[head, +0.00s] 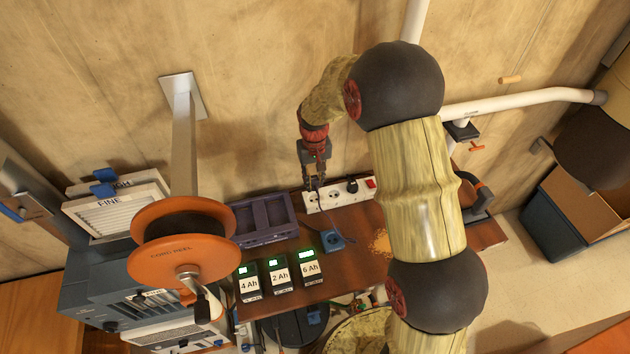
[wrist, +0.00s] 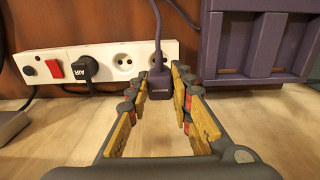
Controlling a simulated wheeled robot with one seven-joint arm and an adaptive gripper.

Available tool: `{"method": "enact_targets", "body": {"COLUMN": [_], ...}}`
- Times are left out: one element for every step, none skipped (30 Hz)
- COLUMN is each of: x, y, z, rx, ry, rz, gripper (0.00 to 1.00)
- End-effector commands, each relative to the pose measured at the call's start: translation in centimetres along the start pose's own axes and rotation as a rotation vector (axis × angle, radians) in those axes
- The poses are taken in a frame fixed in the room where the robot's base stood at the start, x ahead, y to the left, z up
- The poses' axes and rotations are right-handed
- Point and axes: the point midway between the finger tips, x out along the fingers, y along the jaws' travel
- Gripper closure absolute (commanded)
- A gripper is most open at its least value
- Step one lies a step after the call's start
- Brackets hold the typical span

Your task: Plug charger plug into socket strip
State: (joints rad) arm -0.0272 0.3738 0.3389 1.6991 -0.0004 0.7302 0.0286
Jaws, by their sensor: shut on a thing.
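The purple charger plug (wrist: 160,84) with its purple cord is between the fingertips of my gripper (wrist: 159,76) in the wrist view. My gripper is shut on it. The plug is in front of the right end of the white socket strip (wrist: 106,56). I cannot tell whether its pins are in a socket, as the plug covers that spot. In the head view my gripper (head: 313,181) points down at the left end of the strip (head: 346,205); the plug is too small there to make out clearly.
A black plug (wrist: 86,68) marked AIR sits in the strip beside a red switch (wrist: 54,69). A purple holder (wrist: 255,45) stands close on the right. Labelled batteries (head: 279,276) and a cord reel (head: 184,243) are further left.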

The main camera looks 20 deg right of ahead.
Motion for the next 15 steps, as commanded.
{"method": "enact_targets", "body": {"x": [0.0, 0.0, 0.0, 0.0, 0.1, 0.2, 0.3, 0.4, 0.6, 0.7, 0.9, 1.1, 1.2, 1.3, 1.5], "y": [0.0, 0.0, 0.0, 0.0, 0.0, 0.0, 0.0, 0.0, 0.0, 0.0, 0.0, 0.0, 0.0, 0.0, 0.0], "z": [0.0, 0.0, 0.0, 0.0, 0.0, 0.0, 0.0, 0.0, 0.0, 0.0, 0.0, 0.0, 0.0, 0.0, 0.0], "rx": [0.0, 0.0, 0.0, 0.0, 0.0, 0.0, 0.0, 0.0, 0.0, 0.0, 0.0, 0.0, 0.0, 0.0, 0.0], "ry": [0.001, 0.001, 0.001, 0.001, 0.001, 0.0, 0.0, 0.0, 0.0, 0.0, 0.001, 0.001, 0.001, 0.001, 0.001], "rz": [0.0, 0.0, 0.0, 0.0, 0.0, 0.0, 0.0, 0.0, 0.0, 0.0, 0.0, 0.0, 0.0, 0.0, 0.0], "gripper": [1.0, 1.0, 1.0, 1.0, 1.0, 1.0, 1.0, 1.0, 1.0, 1.0, 1.0, 1.0, 1.0, 1.0, 1.0]}}
